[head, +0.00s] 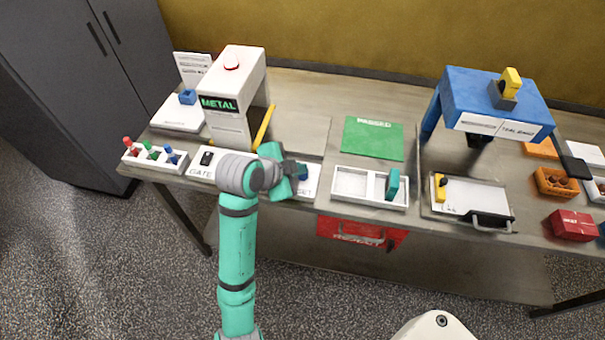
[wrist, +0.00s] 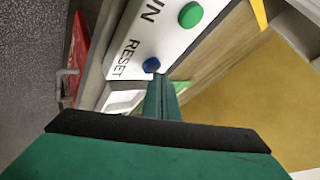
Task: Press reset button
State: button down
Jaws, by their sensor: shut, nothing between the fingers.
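The white control panel (head: 302,191) lies along the front of the bench, largely hidden behind my arm in the head view. In the wrist view the panel (wrist: 125,52) carries the printed word RESET beside a round blue button (wrist: 151,64). A green button (wrist: 190,14) sits farther along it. My gripper (head: 296,172) is over the panel's right end, beside the blue button (head: 303,177). In the wrist view my shut, empty fingers (wrist: 160,82) end just below the blue button in the picture. I cannot tell whether they touch it.
A white two-part tray (head: 350,184), green mat (head: 373,138) and blue gantry (head: 490,100) are to the right. A red bin (head: 345,228) hangs below the front edge.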

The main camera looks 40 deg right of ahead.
aim_at(299, 177)
jog(key=shift+f, duration=0.45)
dwell(0.7)
jog(key=shift+r, duration=0.9)
jog(key=shift+r, duration=2.5)
jog(key=shift+w, duration=0.1)
